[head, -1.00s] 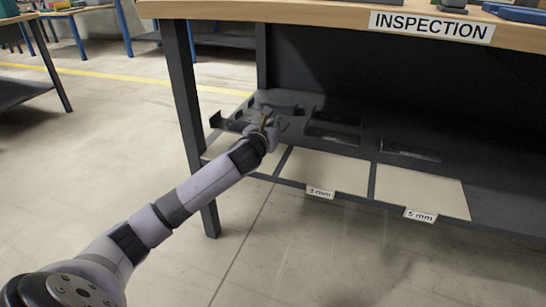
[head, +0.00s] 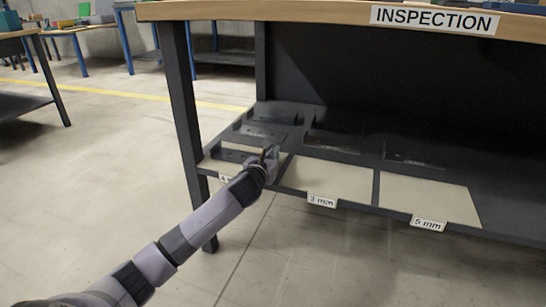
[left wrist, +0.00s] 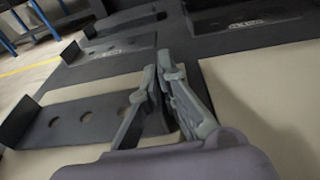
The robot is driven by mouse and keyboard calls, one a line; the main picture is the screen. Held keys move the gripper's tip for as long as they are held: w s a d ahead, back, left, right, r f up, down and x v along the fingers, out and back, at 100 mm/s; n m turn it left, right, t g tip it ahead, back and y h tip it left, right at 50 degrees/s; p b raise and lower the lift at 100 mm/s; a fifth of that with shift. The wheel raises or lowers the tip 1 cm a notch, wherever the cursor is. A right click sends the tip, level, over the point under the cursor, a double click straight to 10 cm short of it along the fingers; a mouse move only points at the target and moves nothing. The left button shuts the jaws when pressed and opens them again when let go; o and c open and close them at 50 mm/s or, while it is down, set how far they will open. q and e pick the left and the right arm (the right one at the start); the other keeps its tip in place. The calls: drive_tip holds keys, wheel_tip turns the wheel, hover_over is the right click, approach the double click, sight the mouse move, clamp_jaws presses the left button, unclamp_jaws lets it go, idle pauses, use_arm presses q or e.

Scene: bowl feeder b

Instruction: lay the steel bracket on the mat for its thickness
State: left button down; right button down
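The steel bracket (left wrist: 80,117) is a dark grey strip with round holes and an upturned left end. In the left wrist view it lies along the leftmost pale mat (left wrist: 115,83), flat or nearly so; I cannot tell if it touches fully. It also shows as a dark strip in the head view (head: 237,156). My left gripper (left wrist: 158,70) is at the bracket's right end, its fingers close together with a narrow dark part between them, seemingly the bracket's end. The gripper shows small in the head view (head: 268,155). My right gripper is out of view.
Beside it are the 3 mm mat (head: 328,183) and the 5 mm mat (head: 430,203), both bare. Dark brackets or holders (head: 410,154) lie behind the mats on the shelf (head: 500,190). The leftmost label is partly hidden. The INSPECTION tabletop (head: 330,12) hangs above.

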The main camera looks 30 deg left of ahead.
use_arm(q)
drive_tip(key=shift+r, duration=0.1)
drive_tip(key=c, duration=1.8)
unclamp_jaws()
drive_tip(key=shift+f, duration=0.2)
